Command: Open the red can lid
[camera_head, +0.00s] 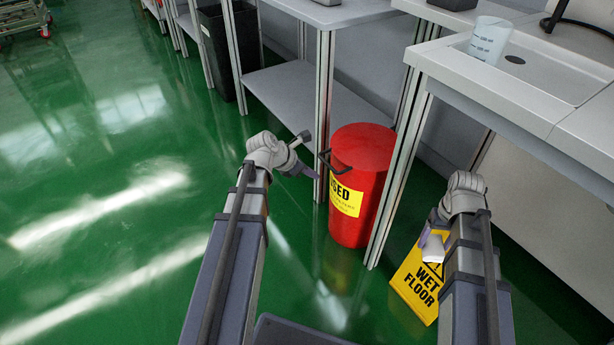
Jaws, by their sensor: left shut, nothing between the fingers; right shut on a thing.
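The red can (366,190) stands on the green floor beside a bench leg, with a yellow label on its front. Its round red lid (363,146) lies flat on top, closed, with a dark handle (333,163) at its left side. My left gripper (314,174) is shut and empty, just left of the can near the handle; whether it touches the handle is unclear.
Bench legs (398,165) rise close to the can on both sides. A dark bin (225,50) stands farther back.

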